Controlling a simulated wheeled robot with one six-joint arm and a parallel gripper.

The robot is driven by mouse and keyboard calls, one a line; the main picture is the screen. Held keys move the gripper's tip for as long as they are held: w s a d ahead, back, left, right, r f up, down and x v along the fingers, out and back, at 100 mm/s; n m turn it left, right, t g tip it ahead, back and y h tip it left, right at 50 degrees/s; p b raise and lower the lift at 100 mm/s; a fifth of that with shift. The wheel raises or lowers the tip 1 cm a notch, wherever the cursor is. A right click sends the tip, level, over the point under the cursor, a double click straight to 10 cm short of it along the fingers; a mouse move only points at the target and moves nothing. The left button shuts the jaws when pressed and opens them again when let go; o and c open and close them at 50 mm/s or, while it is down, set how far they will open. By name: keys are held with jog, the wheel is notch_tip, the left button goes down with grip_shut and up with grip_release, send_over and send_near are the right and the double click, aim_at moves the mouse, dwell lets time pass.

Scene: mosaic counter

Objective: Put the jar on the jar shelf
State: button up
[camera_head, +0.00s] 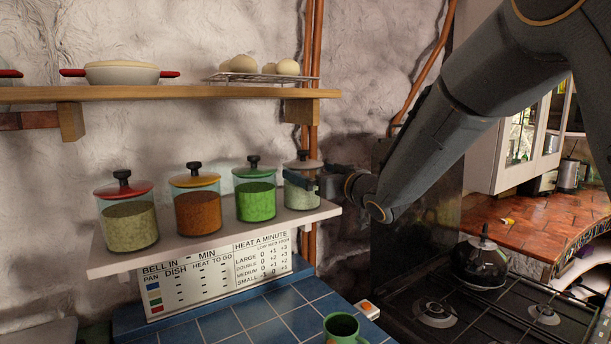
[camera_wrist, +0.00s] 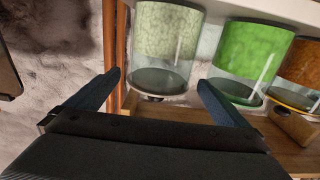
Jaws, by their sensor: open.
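A glass jar with a grey lid and pale green contents (camera_head: 301,193) stands upright at the right end of the white jar shelf (camera_head: 207,240). My gripper (camera_head: 318,184) is at this jar, and a dark finger crosses in front of its upper part. In the wrist view, which is upside down, the jar (camera_wrist: 165,45) appears between the two spread fingers (camera_wrist: 160,82), mostly beyond their tips. My gripper is open and does not hold the jar. The jar's right side is partly hidden in the head view.
Jars with green (camera_head: 255,192), orange (camera_head: 197,202) and red (camera_head: 127,214) lids stand left on the same shelf. A wooden shelf (camera_head: 180,94) with a pot and eggs hangs above. Below are a chart (camera_head: 215,272), a green mug (camera_head: 341,329) and a stove with a kettle (camera_head: 481,262).

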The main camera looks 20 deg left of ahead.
jog(key=b+v, duration=0.1)
jog(key=v, duration=0.5)
jog(key=shift+s+d+b, duration=0.25)
jog(key=shift+b, duration=0.1)
jog(key=s+d+f+m+g+h, duration=0.1)
jog(key=s+d+f+m+h, duration=0.3)
jog(key=d+f, duration=0.6)
jog(key=w+d+f+m+h, duration=0.1)
jog(key=d+f+m+h, duration=0.2)
jog(key=d+f+h, duration=0.7)
jog(key=s+d+f+m+g, duration=0.1)
jog(key=s+d+f+g, duration=0.2)
jog(key=s, duration=0.5)
jog(key=s+d+f+m+g, duration=0.1)
jog(key=s+d+f+g, duration=0.2)
jog(key=s+d, duration=0.3)
jog(key=s+d+f+m+g, duration=0.1)
jog(key=s+d+f+g, duration=0.2)
jog(key=s, duration=0.7)
jog(key=d, duration=0.2)
jog(key=shift+s+d, duration=0.2)
jog(key=shift+d, duration=0.05)
jog(key=shift+f, duration=0.1)
jog(key=shift+f+b, duration=1.05)
jog(key=shift+f, duration=0.15)
